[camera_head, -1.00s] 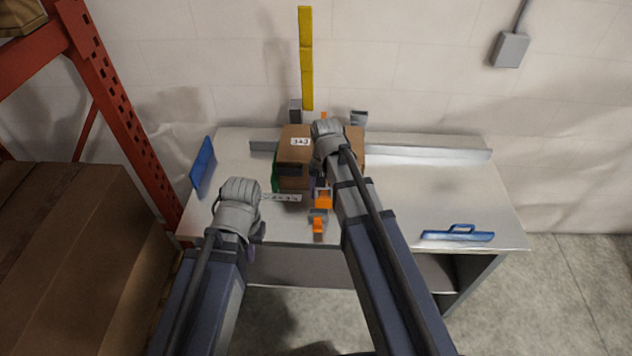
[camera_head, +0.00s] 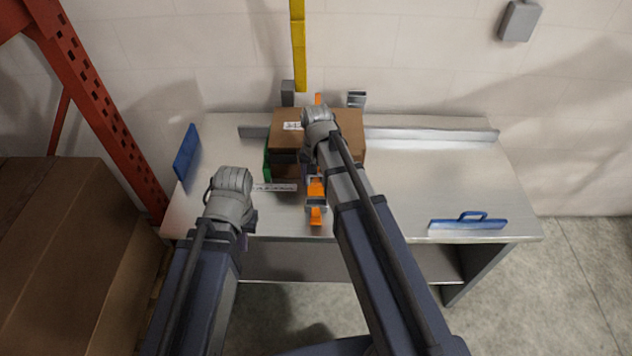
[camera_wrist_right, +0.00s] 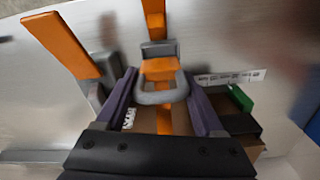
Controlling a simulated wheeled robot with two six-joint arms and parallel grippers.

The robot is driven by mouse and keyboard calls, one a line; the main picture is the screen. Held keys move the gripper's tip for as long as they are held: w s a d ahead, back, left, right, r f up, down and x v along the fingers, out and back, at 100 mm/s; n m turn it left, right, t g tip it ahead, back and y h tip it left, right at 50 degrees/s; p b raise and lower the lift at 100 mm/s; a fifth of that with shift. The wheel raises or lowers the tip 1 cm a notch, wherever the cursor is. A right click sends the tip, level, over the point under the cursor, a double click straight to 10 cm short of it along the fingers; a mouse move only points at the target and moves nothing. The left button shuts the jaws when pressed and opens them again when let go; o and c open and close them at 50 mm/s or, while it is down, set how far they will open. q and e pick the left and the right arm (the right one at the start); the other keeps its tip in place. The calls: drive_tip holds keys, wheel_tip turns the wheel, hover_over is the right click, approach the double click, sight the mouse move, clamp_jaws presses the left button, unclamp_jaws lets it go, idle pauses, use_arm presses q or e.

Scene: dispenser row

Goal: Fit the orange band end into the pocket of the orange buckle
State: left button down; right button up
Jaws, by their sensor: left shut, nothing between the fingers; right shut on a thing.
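The orange buckle (camera_head: 316,204) shows as a grey block with an orange strap (camera_head: 316,217) at the table's front edge. In the right wrist view the buckle (camera_wrist_right: 158,47) is just beyond my fingers. The orange band end (camera_wrist_right: 160,69) lies in line with it, with a grey loop behind it; in the head view it is the orange piece (camera_head: 315,188). My right gripper (camera_wrist_right: 160,98), with purple fingers, is shut on the band end at this loop. I cannot tell how far the end is in the pocket. My left gripper (camera_head: 244,241) is shut, empty, near the table's front left, mostly hidden by its wrist.
A brown carton (camera_head: 346,124) stands behind, against a metal rail (camera_head: 430,134). A second orange strip (camera_wrist_right: 62,45) with a grey block shows in the wrist view. A blue handled plate (camera_head: 467,223) lies at front right.

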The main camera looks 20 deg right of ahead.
sight(317, 194)
drive_tip(key=shift+f, duration=0.15)
drive_tip(key=shift+f+b, duration=3.05)
drive_tip(key=shift+b, duration=0.15)
drive_tip(key=o, duration=1.4)
drive_tip(key=shift+r, duration=0.1)
wheel_tip(317, 194, up, 8)
drive_tip(key=p, duration=0.8)
drive_tip(key=shift+f, duration=0.2)
